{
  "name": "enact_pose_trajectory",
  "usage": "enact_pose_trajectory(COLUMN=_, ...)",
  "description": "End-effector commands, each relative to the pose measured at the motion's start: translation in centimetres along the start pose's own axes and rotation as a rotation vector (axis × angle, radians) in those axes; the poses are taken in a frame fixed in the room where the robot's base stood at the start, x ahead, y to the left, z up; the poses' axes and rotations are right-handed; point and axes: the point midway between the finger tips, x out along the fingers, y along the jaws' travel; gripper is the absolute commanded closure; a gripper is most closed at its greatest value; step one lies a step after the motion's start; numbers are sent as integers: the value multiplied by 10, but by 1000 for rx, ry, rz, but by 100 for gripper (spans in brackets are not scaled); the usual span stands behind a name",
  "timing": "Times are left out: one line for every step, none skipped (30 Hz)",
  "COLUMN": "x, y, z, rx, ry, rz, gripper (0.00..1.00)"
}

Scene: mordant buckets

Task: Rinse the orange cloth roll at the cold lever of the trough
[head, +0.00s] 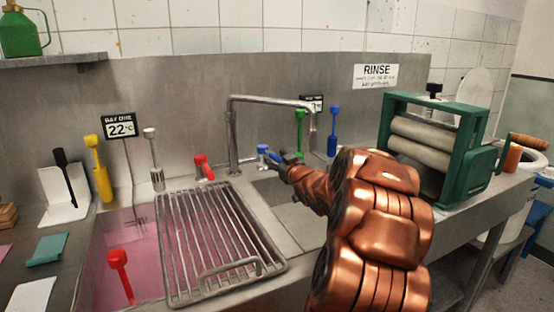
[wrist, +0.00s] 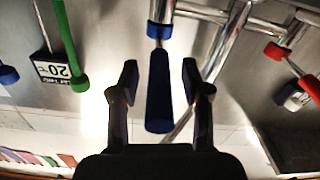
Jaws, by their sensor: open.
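My gripper (head: 275,157) is open and empty at the back of the trough, its fingers on either side of the blue cold lever (head: 262,149). In the wrist view the blue lever (wrist: 158,92) hangs between the two spread fingertips (wrist: 157,78), with gaps at both sides. The steel spout (head: 270,100) arches above the sink basin (head: 285,200). The red lever (head: 204,167) is left of the spout. An orange upright cylinder (head: 511,159) stands right of the green wringer; I cannot tell whether it is the cloth roll. My arm hides part of the basin.
A steel rack (head: 215,240) lies across the pink bath (head: 130,220) at left. Green (head: 299,125) and blue (head: 333,130) handled tools stand behind the basin. The green wringer (head: 450,180) occupies the right of the counter. A RINSE sign (head: 377,76) is on the wall.

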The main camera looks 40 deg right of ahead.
Motion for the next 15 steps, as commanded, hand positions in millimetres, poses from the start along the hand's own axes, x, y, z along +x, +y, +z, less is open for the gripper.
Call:
enact_pose_trajectory(x=0, y=0, z=0, rx=0, ry=0, rz=0, gripper=53)
enact_pose_trajectory(x=0, y=0, z=0, rx=0, ry=1, rz=0, gripper=53)
enact_pose_trajectory(x=0, y=0, z=0, rx=0, ry=1, rz=0, gripper=53)
enact_pose_trajectory(x=0, y=0, z=0, rx=0, ry=1, rz=0, gripper=53)
enact_pose_trajectory(x=0, y=0, z=0, rx=0, ry=1, rz=0, gripper=56)
enact_pose_trajectory(x=0, y=0, z=0, rx=0, ry=1, rz=0, gripper=60)
enact_pose_trajectory(x=0, y=0, z=0, rx=0, ry=1, rz=0, gripper=63)
enact_pose_trajectory(x=0, y=0, z=-1, rx=0, ry=1, rz=0, gripper=66)
enact_pose_trajectory(x=0, y=0, z=-1, rx=0, ry=1, rz=1, gripper=70)
enact_pose_trajectory(x=0, y=0, z=-1, rx=0, ry=1, rz=1, gripper=73)
enact_pose_trajectory(x=0, y=0, z=-1, rx=0, ry=1, rz=1, gripper=77)
enact_pose_trajectory(x=0, y=0, z=-1, rx=0, ry=2, rz=1, gripper=81)
enact_pose_trajectory(x=0, y=0, z=-1, rx=0, ry=2, rz=1, gripper=84)
enact_pose_trajectory(x=0, y=0, z=-1, rx=0, ry=2, rz=1, gripper=87)
enact_pose_trajectory(x=0, y=0, z=-1, rx=0, ry=1, rz=0, gripper=91)
